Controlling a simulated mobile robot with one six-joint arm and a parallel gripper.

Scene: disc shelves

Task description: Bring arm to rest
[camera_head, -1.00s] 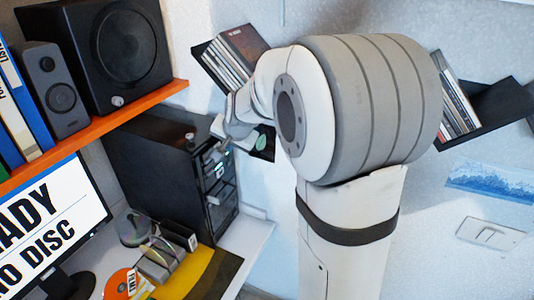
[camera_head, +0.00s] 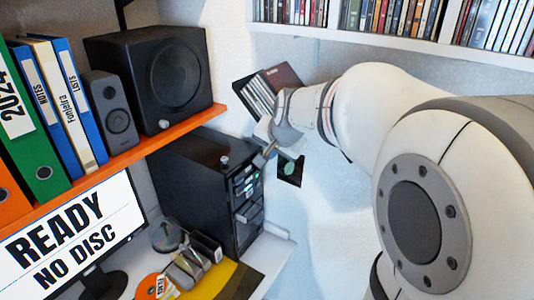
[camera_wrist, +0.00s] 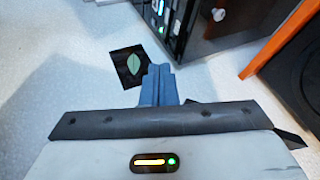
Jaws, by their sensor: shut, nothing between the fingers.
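My gripper (camera_head: 267,152) is in front of the white wall, to the right of the black disc tower, at the end of my outstretched white arm. In the wrist view its blue-grey fingers (camera_wrist: 158,84) are together with nothing between them. A small black square with a green leaf (camera_wrist: 129,66) is on the wall just beyond the fingertips. The leaf square also shows below the gripper in the head view (camera_head: 290,170). My arm hides part of the wall on the right.
The black tower (camera_head: 205,185) stands on the desk, left of my gripper. An orange shelf (camera_head: 150,148) with speakers and binders is above the monitor (camera_head: 75,235). A small black wall shelf (camera_head: 243,86) holds disc cases behind the gripper. A white shelf (camera_head: 370,42) of discs runs along the top.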

